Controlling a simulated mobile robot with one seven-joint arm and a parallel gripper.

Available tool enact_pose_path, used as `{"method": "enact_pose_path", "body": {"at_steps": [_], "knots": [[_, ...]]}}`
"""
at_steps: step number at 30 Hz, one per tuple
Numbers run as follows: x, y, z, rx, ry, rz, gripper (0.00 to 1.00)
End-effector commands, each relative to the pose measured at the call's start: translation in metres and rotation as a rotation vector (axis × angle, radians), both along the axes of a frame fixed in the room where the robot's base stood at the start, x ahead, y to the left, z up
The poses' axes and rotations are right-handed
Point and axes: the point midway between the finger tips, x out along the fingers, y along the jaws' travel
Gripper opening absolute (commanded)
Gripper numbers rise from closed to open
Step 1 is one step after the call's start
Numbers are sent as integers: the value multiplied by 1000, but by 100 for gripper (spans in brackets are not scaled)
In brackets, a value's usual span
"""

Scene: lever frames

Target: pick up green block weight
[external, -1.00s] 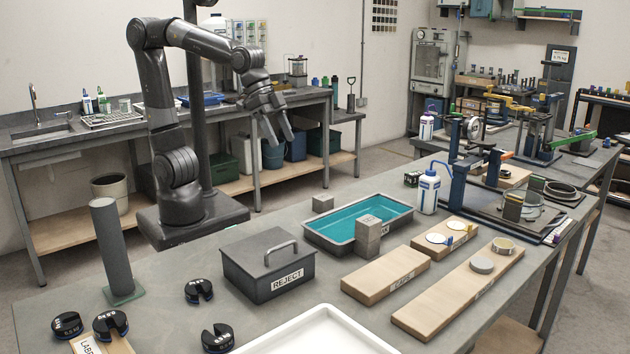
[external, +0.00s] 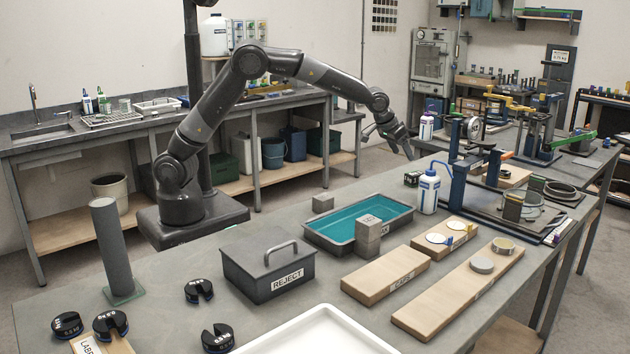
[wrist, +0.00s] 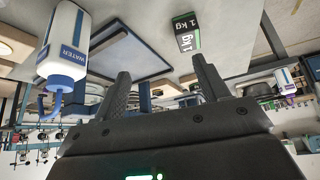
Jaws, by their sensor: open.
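The green block weight (wrist: 187,36) shows in the wrist view as a small dark block with a green face, labelled 1 kg. In the external view it is the small dark block (external: 412,178) on the bench, left of the white water bottle (external: 428,191). My gripper (external: 397,149) is open and empty, above and behind the block, near the bench's far edge. In the wrist view its two fingers (wrist: 160,80) stand apart, with the block beyond the right finger and not between them.
The water bottle, also in the wrist view (wrist: 64,45), stands close to the block. A teal-filled tray (external: 325,238) lies to the left, and a blue-posted frame (external: 455,170) stands to the right. A grey reject box (external: 250,270) is nearer the front.

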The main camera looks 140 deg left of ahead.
Motion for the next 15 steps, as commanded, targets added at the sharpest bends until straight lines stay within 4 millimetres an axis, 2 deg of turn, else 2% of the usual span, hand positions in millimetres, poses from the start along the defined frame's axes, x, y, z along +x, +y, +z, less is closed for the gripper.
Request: {"method": "enact_pose_path", "body": {"at_steps": [1, 3, 6, 11, 15], "knots": [[-9, 18, -12, 6, 8, 27, 68], [-18, 36, -22, 15, 12, 55, 68], [-26, 53, -32, 23, 17, 81, 68], [-30, 65, -44, 26, 19, 92, 68], [-28, 76, -62, 25, 19, 93, 68]]}}
